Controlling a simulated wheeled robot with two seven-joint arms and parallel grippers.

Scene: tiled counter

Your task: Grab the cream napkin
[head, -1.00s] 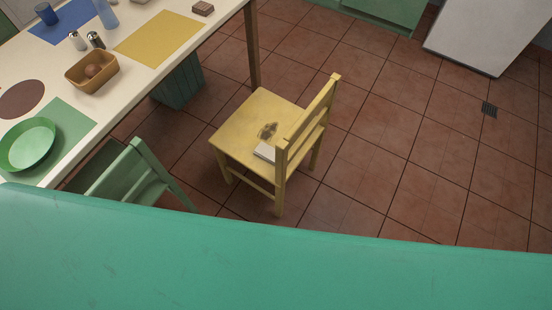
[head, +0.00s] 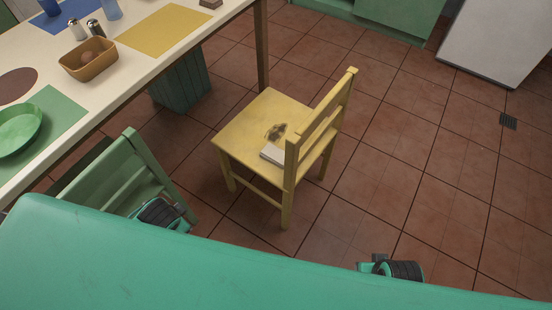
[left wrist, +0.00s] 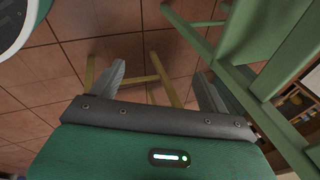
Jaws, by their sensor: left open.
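A folded cream napkin (head: 273,153) lies on the seat of the yellow chair (head: 250,122), near its backrest, beside a dark patch on the seat. My left gripper (left wrist: 160,88) shows in the left wrist view with its two fingers wide apart and nothing between them. Behind it are yellow chair legs (left wrist: 160,75) and floor tiles; the napkin cannot be made out there. In the head view, only dark and teal parts of my arms show at the front edge of my body, apart from the napkin. My right gripper's fingers are not visible.
A green chair (head: 123,185) stands left of the yellow one and shows close on the right in the left wrist view (left wrist: 245,35). The dining table (head: 110,88) with placemats, a plate (head: 18,128) and a basket (head: 88,62) is at left. Tiled floor (head: 390,150) is clear at right.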

